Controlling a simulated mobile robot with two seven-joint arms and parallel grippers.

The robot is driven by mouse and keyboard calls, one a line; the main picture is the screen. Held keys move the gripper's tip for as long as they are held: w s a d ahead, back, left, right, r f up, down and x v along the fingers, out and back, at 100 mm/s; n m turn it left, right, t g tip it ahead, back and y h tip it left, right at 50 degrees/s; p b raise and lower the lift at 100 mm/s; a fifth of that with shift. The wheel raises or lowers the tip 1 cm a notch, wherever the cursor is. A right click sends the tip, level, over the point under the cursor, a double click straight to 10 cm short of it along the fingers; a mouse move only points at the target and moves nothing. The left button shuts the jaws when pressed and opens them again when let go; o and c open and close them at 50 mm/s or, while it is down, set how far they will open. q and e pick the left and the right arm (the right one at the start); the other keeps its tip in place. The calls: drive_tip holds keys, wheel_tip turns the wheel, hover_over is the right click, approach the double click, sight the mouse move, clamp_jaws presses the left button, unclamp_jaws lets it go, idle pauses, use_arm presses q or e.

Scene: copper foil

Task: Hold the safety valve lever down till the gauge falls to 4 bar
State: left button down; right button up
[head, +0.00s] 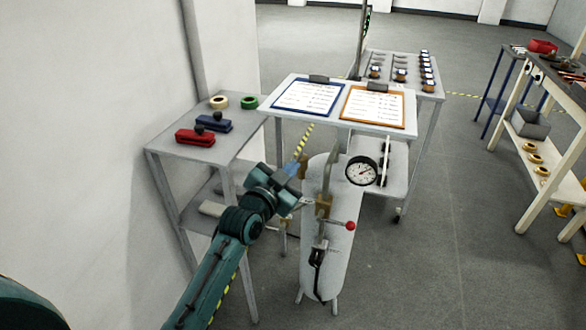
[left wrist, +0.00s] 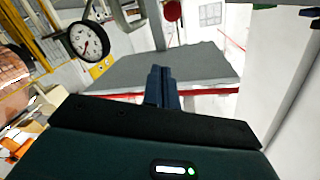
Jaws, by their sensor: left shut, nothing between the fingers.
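The grey pressure vessel (head: 322,262) stands upright on short legs in the head view. Its round white-faced gauge (head: 362,171) also shows in the left wrist view (left wrist: 88,41); the numbers are too small to read. The safety valve lever is a thin rod ending in a red ball (head: 351,226), pointing right from the brass valve (head: 323,206). A red ball (left wrist: 172,11) shows at the top of the left wrist view. My left gripper (head: 292,169) is shut and empty, left of the valve and apart from the lever. My right gripper is out of view.
A sloping board with two clipboards (head: 307,97) stands behind the vessel. A grey side table (head: 175,150) with red and blue staplers and tape rolls is at left by the wall. Workbenches (head: 540,150) are at right. Floor is clear right of the vessel.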

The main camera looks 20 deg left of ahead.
use_arm(q)
drive_tip(key=w+f, duration=0.3)
drive_tip(key=w, duration=0.1)
drive_tip(key=shift+w+a+f, duration=0.35)
drive_tip(key=shift+w, duration=0.05)
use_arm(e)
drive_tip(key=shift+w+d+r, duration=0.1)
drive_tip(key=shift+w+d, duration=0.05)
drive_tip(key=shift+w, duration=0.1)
use_arm(q)
drive_tip(key=shift+f, duration=0.1)
